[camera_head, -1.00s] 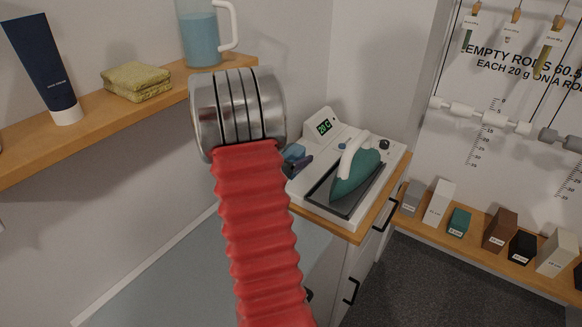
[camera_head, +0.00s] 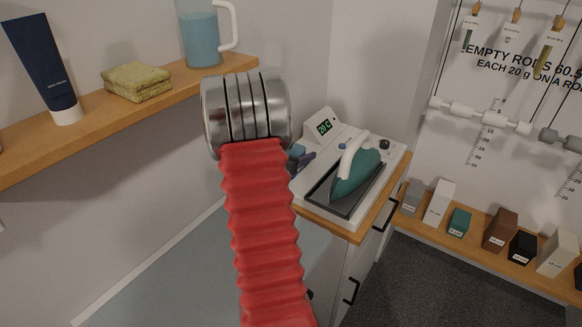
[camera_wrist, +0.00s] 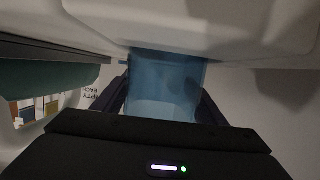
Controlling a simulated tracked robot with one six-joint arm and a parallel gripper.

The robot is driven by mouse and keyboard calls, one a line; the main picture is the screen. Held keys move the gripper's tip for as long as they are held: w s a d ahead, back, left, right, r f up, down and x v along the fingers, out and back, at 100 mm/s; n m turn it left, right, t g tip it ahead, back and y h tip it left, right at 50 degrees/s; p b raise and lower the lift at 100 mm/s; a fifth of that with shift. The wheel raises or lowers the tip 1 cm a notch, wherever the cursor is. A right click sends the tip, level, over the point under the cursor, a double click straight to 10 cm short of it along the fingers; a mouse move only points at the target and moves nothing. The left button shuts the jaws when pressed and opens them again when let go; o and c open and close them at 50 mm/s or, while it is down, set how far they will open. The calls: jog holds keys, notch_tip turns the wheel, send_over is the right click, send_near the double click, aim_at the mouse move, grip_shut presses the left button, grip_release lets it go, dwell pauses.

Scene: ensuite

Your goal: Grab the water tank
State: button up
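The water tank (camera_wrist: 165,88) is a translucent blue block in the wrist view. Its top end meets the pale body of the ironing station. In the head view only a small blue piece of the tank (camera_head: 296,152) shows at the station's left side, with my arm hiding the rest. My gripper (camera_wrist: 165,105) has its dark fingers apart, one on each side of the tank. Whether either finger touches it is hard to tell. In the head view one dark fingertip shows beside the station.
The white station (camera_head: 323,127) with a teal iron (camera_head: 355,172) stands on a wood-topped cabinet (camera_head: 345,232). A shelf (camera_head: 95,117) at left holds a tube (camera_head: 45,70), a folded cloth (camera_head: 137,82) and a jug (camera_head: 200,40). Blocks line a low shelf (camera_head: 470,246) at right.

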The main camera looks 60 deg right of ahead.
jog(key=c, duration=1)
jog(key=shift+r, duration=0.25)
jog(key=shift+w+a+f+v, duration=0.2)
jog(key=shift+f+v, duration=0.85)
jog(key=shift+v, duration=4.15)
jog(key=shift+a+f+v, duration=0.4)
jog(key=shift+f+v, duration=0.65)
jog(key=shift+v, duration=4.2)
jog(key=shift+w+a+f+v, duration=0.1)
jog(key=shift+a+f+v, duration=0.6)
jog(key=shift+v, duration=4.5)
jog(key=shift+d+f, duration=0.3)
